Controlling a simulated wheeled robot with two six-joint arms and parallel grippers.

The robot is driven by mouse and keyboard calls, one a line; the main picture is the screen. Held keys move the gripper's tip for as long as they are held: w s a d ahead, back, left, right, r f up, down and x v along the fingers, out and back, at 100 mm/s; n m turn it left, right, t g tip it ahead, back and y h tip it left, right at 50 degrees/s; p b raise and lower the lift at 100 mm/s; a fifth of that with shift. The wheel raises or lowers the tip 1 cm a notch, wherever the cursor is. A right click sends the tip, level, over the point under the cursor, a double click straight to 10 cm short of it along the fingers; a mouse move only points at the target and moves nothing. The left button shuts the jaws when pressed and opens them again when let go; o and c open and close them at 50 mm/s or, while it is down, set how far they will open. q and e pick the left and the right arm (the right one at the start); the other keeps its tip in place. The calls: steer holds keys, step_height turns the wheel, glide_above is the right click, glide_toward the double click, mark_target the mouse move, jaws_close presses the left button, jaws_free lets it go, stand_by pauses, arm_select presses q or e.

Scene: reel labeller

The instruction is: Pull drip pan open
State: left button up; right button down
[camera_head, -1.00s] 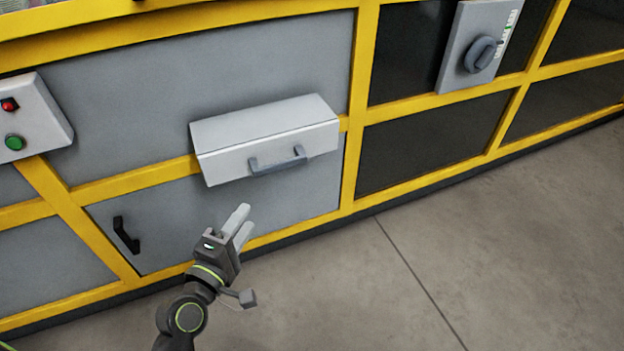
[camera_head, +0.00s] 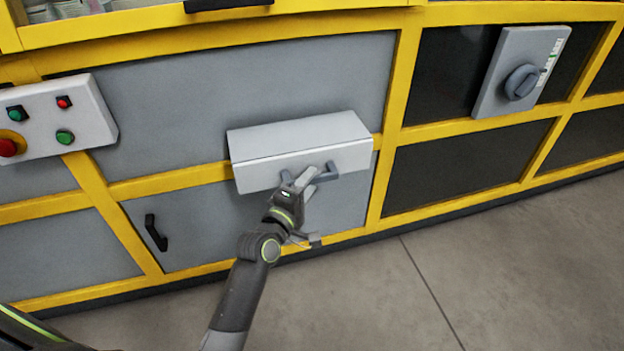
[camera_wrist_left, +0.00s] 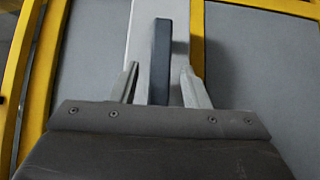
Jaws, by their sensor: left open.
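The drip pan (camera_head: 262,172) is a light grey box on the front of the yellow-framed machine, with a grey bar handle (camera_head: 350,167) on its front face. I cannot tell whether a finger touches the handle. My right gripper is not in view.
A control box with red and green buttons (camera_head: 90,108) is at the left. A rotary switch box (camera_head: 535,55) is at the upper right. A door with a black handle (camera_head: 156,232) sits below the pan. The floor (camera_head: 520,270) in front is clear.

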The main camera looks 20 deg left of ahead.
arm_select(q)
steer(key=shift+w+d, duration=0.15)
steer(key=shift+w, duration=0.8)
jaws_close()
